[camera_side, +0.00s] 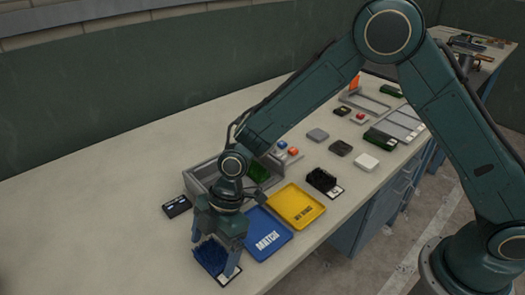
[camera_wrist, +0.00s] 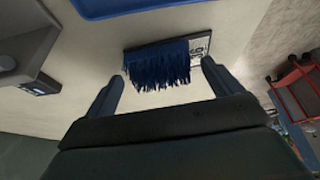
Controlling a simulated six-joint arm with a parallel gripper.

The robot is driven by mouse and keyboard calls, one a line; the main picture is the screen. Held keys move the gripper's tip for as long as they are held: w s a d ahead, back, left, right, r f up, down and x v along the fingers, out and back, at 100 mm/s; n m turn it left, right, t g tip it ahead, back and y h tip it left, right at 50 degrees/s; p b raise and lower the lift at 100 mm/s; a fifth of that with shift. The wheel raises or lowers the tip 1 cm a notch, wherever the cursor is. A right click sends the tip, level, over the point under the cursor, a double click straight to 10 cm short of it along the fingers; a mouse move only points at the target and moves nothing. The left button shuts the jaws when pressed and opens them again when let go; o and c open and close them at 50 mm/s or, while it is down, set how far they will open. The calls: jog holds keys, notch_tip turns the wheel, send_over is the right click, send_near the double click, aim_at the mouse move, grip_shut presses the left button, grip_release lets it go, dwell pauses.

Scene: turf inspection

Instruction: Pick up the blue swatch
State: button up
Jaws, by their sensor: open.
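The blue swatch (camera_side: 210,254) is a small patch of dark blue turf fibres on a flat backing with a white label. It lies on the table at the front left in the side view. In the wrist view the blue swatch (camera_wrist: 160,64) sits just beyond my fingertips, label at its right end. My gripper (camera_side: 216,258) is above it, pointing down, with its fingers apart. In the wrist view my gripper (camera_wrist: 162,72) is open, one finger toward each end of the swatch. Nothing is clearly held. Whether the fingers touch the swatch I cannot tell.
A blue tray marked MATCH (camera_side: 281,240) lies right beside my gripper, with a yellow tray (camera_side: 316,217) beyond it. A grey bin (camera_side: 197,176) with green turf stands behind. A black labelled box (camera_side: 176,206) is left. A black swatch (camera_side: 322,180) lies right of the yellow tray.

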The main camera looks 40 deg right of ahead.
aim_at(214, 250)
jog(key=c, duration=1.1)
jog(key=shift+o, duration=0.2)
jog(key=shift+r, duration=0.15)
notch_tip(214, 250, up, 20)
dwell(0.5)
